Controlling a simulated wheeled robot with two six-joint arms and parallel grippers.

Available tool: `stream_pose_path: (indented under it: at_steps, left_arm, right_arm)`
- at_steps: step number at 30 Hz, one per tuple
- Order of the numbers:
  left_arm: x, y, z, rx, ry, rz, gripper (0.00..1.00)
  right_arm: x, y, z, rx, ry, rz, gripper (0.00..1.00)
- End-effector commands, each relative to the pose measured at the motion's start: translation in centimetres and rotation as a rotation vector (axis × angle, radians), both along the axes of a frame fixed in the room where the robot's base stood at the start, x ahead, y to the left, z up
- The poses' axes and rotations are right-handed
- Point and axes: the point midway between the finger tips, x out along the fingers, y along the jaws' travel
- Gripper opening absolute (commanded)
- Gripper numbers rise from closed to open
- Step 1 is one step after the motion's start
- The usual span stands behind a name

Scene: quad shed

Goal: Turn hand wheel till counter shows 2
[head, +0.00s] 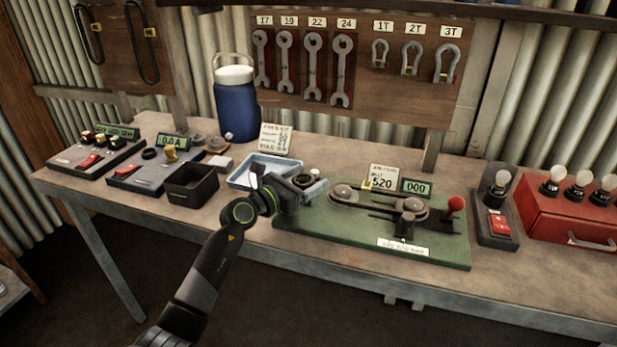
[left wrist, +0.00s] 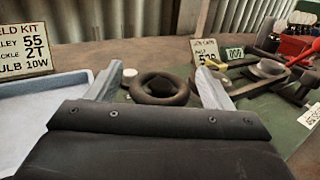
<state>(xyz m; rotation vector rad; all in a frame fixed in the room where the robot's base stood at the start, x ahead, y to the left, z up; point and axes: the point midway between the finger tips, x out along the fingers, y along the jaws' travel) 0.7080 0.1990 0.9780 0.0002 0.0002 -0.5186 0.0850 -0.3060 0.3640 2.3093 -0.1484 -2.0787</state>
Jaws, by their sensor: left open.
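The hand wheel (left wrist: 160,89) is a dark ring lying at the near end of the green board (head: 350,235). In the left wrist view it sits between the two spread fingers of my left gripper (left wrist: 158,84). In the head view my left gripper (head: 306,187) is at the board's left end and mostly hides the wheel. It is open; I cannot tell whether a finger touches the wheel. The counter (head: 417,187) is a small green display reading 000; it also shows in the left wrist view (left wrist: 234,53). My right gripper is not in view.
The board also carries pulleys with a belt (head: 408,205), a red ball knob (head: 455,203) and a card reading 520 (head: 381,184). A pale blue tray (head: 238,179) and a black bin (head: 192,186) stand left of my gripper. A lamp switch box (head: 497,226) stands right.

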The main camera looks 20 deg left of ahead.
Motion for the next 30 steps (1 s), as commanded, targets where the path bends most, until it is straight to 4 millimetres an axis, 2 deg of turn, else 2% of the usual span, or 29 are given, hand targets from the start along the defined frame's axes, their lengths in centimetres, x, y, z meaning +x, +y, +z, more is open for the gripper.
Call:
stream_pose_path:
  at_steps: [5, 14, 24, 30]
  left_arm:
    - [0.89, -0.54, 0.01, 0.0, 0.0, -0.001, 0.74]
    - [0.98, -0.6, -0.01, 0.0, 0.0, 0.0, 0.74]
    - [0.96, -0.57, -0.01, 0.0, 0.0, 0.0, 0.29]
    - [1.0, -0.57, 0.26, -0.001, 0.003, 0.018, 0.29]
  right_arm:
    - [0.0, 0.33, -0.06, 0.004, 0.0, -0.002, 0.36]
    - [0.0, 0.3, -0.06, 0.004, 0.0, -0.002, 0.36]
    - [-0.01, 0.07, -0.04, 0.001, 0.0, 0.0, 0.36]
    - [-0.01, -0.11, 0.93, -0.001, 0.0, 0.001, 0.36]
